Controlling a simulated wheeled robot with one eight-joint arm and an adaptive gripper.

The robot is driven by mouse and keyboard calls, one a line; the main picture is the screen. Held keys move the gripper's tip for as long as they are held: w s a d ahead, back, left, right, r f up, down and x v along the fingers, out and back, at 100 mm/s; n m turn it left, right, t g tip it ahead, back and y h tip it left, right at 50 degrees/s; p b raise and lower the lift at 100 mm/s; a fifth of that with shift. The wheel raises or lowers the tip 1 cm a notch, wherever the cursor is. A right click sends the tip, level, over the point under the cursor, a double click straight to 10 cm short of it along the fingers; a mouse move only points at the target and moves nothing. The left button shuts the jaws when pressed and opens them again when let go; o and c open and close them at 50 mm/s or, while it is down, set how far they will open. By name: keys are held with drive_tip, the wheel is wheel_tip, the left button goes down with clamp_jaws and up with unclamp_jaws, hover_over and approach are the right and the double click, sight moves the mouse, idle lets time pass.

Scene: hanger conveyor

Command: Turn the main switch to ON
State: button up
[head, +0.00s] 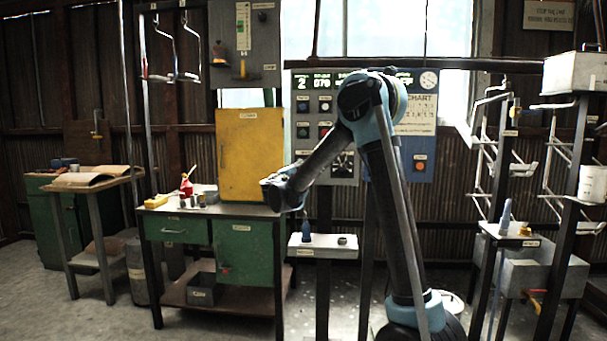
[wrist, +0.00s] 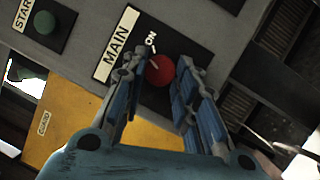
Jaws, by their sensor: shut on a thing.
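The main switch is a round red knob (wrist: 160,71) on a dark plate in the wrist view, with a tilted MAIN label (wrist: 116,45) to its left and ON printed just above it. A pale mark shows on the knob's upper left; I cannot tell whether it lines up with ON. My gripper (wrist: 160,75) has one finger on each side of the knob, shut on it. In the head view my gripper (head: 275,192) is in front of the workbench, by the yellow cabinet's lower right; the knob cannot be made out there.
A green button (wrist: 44,22) labelled START is left of the switch in the wrist view. The yellow cabinet (head: 250,150) stands on the green workbench (head: 245,245). A grey shelf (head: 323,253) with small items stands right of the bench. Hanger racks (head: 488,150) stand at the right.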

drive_tip(key=m+g, duration=0.2)
drive_tip(key=m, duration=0.3)
drive_tip(key=shift+r, duration=0.15)
drive_tip(key=shift+m, duration=0.4)
drive_tip(key=o, duration=1.1)
drive_tip(key=shift+c, duration=0.2)
drive_tip(key=v, duration=1.2)
